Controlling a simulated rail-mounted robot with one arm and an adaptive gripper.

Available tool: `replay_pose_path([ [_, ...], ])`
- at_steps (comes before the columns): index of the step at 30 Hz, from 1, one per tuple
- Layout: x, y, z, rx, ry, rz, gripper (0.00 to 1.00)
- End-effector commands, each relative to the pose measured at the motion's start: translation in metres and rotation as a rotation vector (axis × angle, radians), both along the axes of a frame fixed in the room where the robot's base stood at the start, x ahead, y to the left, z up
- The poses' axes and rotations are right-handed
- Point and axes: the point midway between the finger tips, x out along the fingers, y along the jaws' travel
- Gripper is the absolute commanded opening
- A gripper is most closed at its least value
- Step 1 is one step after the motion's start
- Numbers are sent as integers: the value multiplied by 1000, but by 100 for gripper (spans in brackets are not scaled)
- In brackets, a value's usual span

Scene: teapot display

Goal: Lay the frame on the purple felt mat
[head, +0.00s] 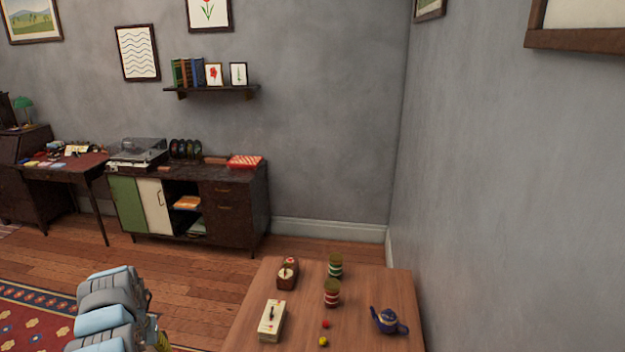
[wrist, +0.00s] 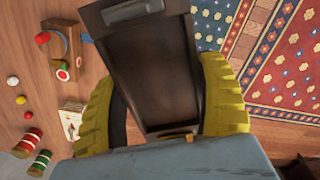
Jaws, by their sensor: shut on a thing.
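In the wrist view, my gripper (wrist: 162,115) has its two yellow fingers on either side of a dark brown wooden frame (wrist: 155,70). It is shut on the frame, which extends away from the fingers toward the top of the picture. The frame's far end runs out of the picture at the top. In the head view, only my arm and a bit of yellow finger show at the lower left; the held frame is not clear there. I see no purple felt mat in either view.
A wooden table (head: 378,285) holds a blue teapot (head: 389,321), a white box (head: 271,318), a wooden block-like thing (head: 288,273), two striped jars (head: 331,292) and small balls (head: 325,324). A patterned rug (wrist: 285,60) lies on the floor. A sideboard (head: 233,205) stands at the back wall.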

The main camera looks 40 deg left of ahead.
Motion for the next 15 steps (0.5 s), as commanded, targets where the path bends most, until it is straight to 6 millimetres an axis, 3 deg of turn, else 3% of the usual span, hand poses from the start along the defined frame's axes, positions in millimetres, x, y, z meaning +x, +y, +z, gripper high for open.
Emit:
replay_pose_path([
  [15,-13,7,6,1,-4,26,33],
])
